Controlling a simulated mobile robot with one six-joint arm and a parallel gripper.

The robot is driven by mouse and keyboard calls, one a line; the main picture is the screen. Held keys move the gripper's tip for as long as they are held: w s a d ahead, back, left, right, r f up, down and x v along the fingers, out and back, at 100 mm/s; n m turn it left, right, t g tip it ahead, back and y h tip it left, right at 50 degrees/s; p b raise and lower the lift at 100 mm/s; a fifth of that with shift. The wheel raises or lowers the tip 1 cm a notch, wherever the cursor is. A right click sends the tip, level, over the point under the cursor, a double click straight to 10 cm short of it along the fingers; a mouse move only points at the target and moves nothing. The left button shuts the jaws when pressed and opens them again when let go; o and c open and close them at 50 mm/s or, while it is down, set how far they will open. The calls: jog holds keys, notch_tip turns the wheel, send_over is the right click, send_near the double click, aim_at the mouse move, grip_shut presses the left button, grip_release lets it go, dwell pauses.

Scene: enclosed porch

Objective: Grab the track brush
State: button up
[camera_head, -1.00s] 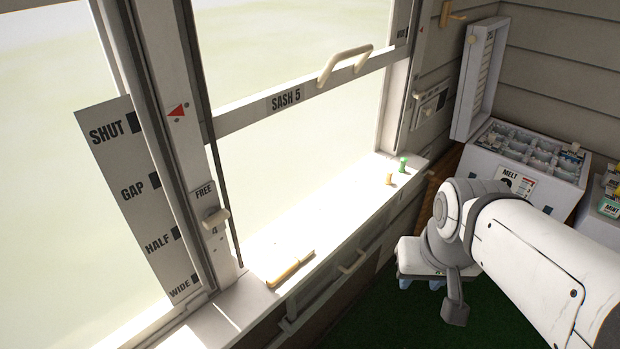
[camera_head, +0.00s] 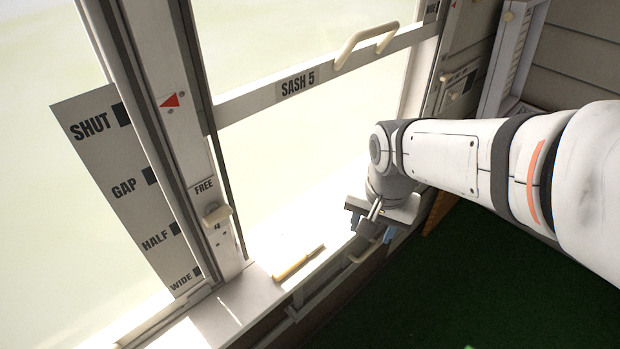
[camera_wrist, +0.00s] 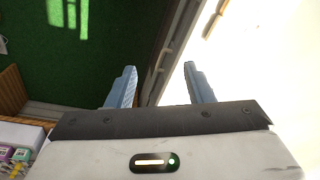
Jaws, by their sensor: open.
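The track brush (camera_head: 298,263) looks like a slim yellow-handled stick. It lies on the sunlit white sill below the window in the head view, near the left post. My gripper (camera_head: 373,228) hangs to the right of the brush, over the front edge of the sill, clearly apart from it. In the wrist view my gripper (camera_wrist: 159,70) shows two blue fingers spread wide with nothing between them.
A cream pull handle (camera_head: 362,250) is on the front below the sill, close to my gripper. A cream latch (camera_head: 217,215) sits on the left post. The sash rail (camera_head: 297,84) with its handle (camera_head: 365,43) crosses above. Green floor (camera_head: 420,300) lies open at the lower right.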

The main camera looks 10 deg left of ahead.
aim_at(296, 258)
jog(key=a+f+m, duration=0.1)
jog(key=a+f, duration=0.1)
jog(key=a, duration=0.3)
jog(key=a+f+m+g, duration=0.1)
jog(key=a+f, duration=0.1)
jog(key=a, duration=0.2)
jog(key=w+a+f+m, duration=0.1)
jog(key=a+f+m, duration=0.1)
jog(key=a, duration=0.3)
jog(key=shift+w+a+f+g, duration=0.1)
jog(key=shift+a+f+g, duration=0.15)
jog(key=shift+a+g, duration=0.05)
jog(key=shift+m, duration=0.3)
notch_tip(296, 258, down, 8)
jog(key=shift+w+a+f+p, duration=0.1)
jog(key=shift+w+a+p, duration=0.05)
jog(key=shift+p, duration=0.45)
grip_shut()
